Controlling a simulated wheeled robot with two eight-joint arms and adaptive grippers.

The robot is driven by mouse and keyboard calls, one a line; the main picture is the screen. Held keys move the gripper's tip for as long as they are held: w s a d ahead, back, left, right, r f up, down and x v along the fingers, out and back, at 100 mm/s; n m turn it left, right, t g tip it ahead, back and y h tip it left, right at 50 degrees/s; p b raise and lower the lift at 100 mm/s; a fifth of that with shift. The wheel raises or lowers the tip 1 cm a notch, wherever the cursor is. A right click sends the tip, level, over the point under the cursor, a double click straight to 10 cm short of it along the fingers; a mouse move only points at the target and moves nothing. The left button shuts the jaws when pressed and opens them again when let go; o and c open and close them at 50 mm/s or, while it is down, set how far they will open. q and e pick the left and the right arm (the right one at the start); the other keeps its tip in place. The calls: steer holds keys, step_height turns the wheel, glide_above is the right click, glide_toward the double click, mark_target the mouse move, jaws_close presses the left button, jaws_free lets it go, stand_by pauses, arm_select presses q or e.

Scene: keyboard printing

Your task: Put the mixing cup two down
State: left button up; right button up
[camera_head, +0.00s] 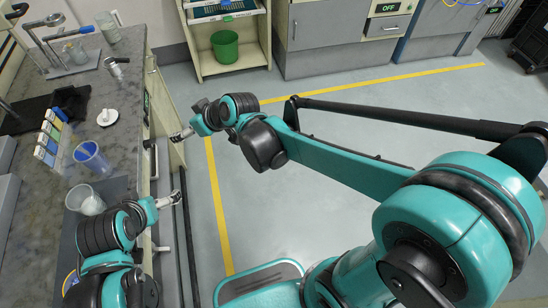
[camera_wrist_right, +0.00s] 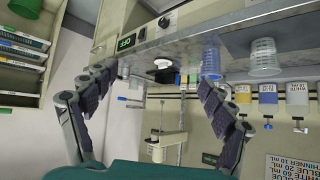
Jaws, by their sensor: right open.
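Two cups stand on the counter at the left of the head view: one with blue in it (camera_head: 92,158), and a clear, whitish one (camera_head: 90,203) close to my left arm. I cannot tell which is mixing cup two. In the right wrist view, the blue cup (camera_wrist_right: 211,58) and a clear cup (camera_wrist_right: 264,58) show inverted at the counter. My right gripper (camera_head: 182,134) is open and empty, beside the counter's front edge; its spread fingers show in the wrist view (camera_wrist_right: 155,88). My left gripper (camera_head: 168,200) points right, past the counter edge; its fingers are too small to read.
A white round piece (camera_head: 106,118) and several small labelled containers (camera_head: 47,135) are on the counter (camera_head: 125,75). Glassware stands at its far end. A green bin (camera_head: 225,46) is in the shelf behind.

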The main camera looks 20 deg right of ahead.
steer(key=s+d+f+m+h, duration=0.1)
steer(key=s+d+m+h, duration=0.2)
steer(key=s+d, duration=0.6)
steer(key=s+d+f+m+h, duration=0.1)
steer(key=s+d+m+h, duration=0.2)
steer(key=s+d, duration=0.6)
steer(key=d+m, duration=0.1)
steer(key=d, duration=0.3)
steer(key=shift+d+f+g+h, duration=0.2)
steer(key=shift+f+g+h, duration=0.1)
steer(key=shift+f, duration=0.05)
steer(key=shift+f+b, duration=0.65)
steer(key=shift+f, duration=0.05)
steer(key=shift+r, duration=0.15)
steer(key=shift+c, duration=0.3)
